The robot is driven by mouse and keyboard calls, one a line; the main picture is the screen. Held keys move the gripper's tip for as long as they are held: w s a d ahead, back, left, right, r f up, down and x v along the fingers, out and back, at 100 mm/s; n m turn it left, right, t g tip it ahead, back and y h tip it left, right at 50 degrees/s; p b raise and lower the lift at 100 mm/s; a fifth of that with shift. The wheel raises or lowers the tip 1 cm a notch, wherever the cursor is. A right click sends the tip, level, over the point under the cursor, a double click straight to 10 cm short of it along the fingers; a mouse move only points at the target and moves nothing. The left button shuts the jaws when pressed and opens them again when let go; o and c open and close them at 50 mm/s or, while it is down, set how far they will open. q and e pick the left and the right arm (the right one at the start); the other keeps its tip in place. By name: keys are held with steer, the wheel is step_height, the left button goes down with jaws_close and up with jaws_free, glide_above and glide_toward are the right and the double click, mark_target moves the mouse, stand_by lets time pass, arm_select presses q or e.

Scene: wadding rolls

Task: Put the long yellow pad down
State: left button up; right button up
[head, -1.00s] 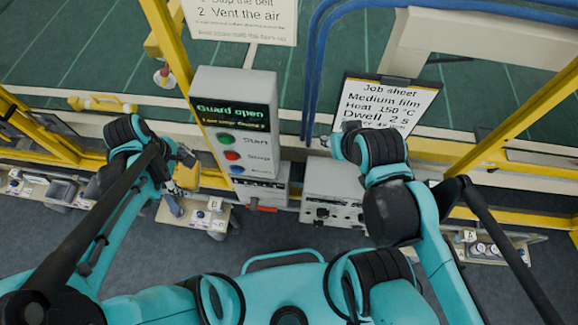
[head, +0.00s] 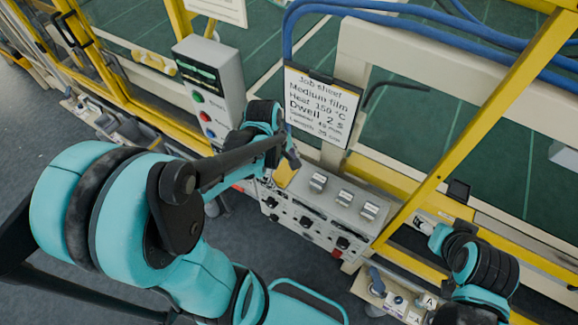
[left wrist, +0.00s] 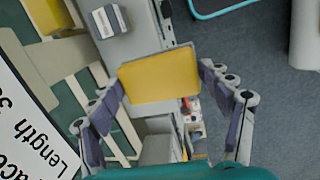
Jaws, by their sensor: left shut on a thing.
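The long yellow pad (left wrist: 160,76) is between the two fingers of my left gripper (left wrist: 163,98) in the left wrist view, its broad face toward the camera. In the head view the left gripper (head: 286,160) is in front of the job sheet, above the grey control box; only a small part of the yellow pad (head: 286,176) shows there, the rest hidden by my arm. The left gripper is shut on the pad and holds it up. My right arm is at the lower right; whether its gripper is open cannot be made out.
A grey box with switches (head: 318,205) lies below the held pad. Yellow frame bars (head: 470,130) and blue hoses (head: 420,30) run nearby. A small tray with labelled items (head: 395,300) is low at right.

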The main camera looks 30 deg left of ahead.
mark_target(284, 161)
arm_select(q)
steer(key=w+f, duration=0.1)
steer(key=w+a+f, duration=0.1)
steer(key=w, duration=0.1)
steer(key=shift+w+a+f, duration=0.2)
steer(key=shift+f, duration=0.05)
steer(key=w+a+f, duration=0.1)
steer(key=w+a, duration=0.1)
steer(key=w+a+f, duration=0.1)
steer(key=w+f, duration=0.1)
steer(key=shift+a+f, duration=0.1)
steer(key=shift+a, duration=0.25)
steer(key=shift+w+f, duration=0.15)
steer(key=shift+f, duration=0.05)
step_height(284, 161, down, 3)
steer(key=shift+f+b, duration=0.2)
steer(key=shift+b, duration=0.2)
steer(key=shift+f, duration=0.2)
arm_select(e)
steer(key=shift+d+f, duration=0.3)
steer(key=shift+f, duration=0.25)
arm_select(q)
steer(key=shift+d, duration=0.1)
